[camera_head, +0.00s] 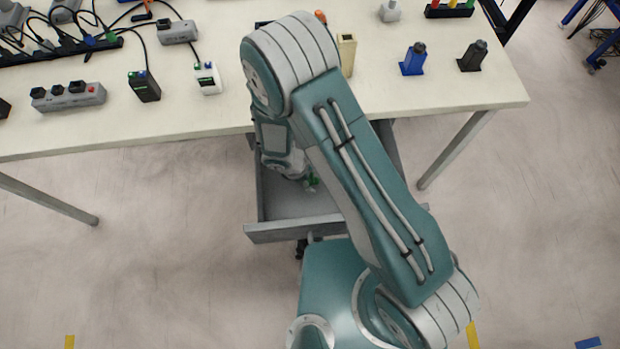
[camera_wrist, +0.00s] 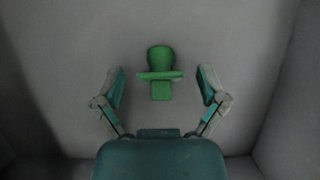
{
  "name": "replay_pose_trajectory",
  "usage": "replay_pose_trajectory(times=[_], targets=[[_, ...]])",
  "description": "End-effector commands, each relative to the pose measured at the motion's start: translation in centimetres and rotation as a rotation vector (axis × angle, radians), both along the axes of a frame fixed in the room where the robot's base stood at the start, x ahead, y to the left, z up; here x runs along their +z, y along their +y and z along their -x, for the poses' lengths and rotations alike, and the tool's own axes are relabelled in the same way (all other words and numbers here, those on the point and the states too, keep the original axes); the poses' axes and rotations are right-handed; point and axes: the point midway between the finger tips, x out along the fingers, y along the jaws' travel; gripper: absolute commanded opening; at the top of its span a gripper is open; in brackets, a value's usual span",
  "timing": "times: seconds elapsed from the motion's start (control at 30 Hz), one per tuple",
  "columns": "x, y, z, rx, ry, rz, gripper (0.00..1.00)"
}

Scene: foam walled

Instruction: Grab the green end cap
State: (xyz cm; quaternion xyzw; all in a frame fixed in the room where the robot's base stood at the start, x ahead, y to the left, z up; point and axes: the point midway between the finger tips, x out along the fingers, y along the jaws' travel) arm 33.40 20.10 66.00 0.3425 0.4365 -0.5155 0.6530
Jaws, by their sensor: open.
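The green end cap (camera_wrist: 160,62) lies on the grey floor of a drawer in the wrist view, with a rounded knob, a crossbar and a square stub. My gripper (camera_wrist: 160,84) is open, with one finger on each side of the cap and visible gaps to both. The fingertips reach about level with the cap's crossbar and stub. In the head view my arm reaches down into the open drawer (camera_head: 296,230), and a small bit of green (camera_head: 313,183) shows by my wrist. The fingers are mostly hidden there.
The drawer's grey walls stand close on both sides in the wrist view. The white tabletop (camera_head: 215,118) lies above the drawer. On it stand a blue connector (camera_head: 413,60), a black connector (camera_head: 473,56), a beige block (camera_head: 347,55) and a grey switch box (camera_head: 68,96).

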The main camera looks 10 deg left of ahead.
Motion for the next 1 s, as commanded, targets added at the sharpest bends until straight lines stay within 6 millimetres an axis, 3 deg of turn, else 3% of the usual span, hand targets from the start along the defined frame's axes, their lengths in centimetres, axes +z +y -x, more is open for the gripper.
replay_pose_trajectory(times=[0.2,0.23,0.3,0.4,0.83,1.0], targets=[[-0.1,-0.1,0.0,0.0,-0.002,-0.002,0.91],[-0.1,-0.1,0.0,0.0,-0.002,-0.002,0.87],[-0.1,-0.2,0.0,-0.001,-0.001,-0.002,0.56],[-0.1,-0.1,0.0,-0.001,-0.001,-0.002,0.2],[0.0,-0.1,0.0,-0.001,-0.001,-0.001,0.17],[1.2,0.0,-0.1,-0.001,-0.003,-0.002,0.17]])
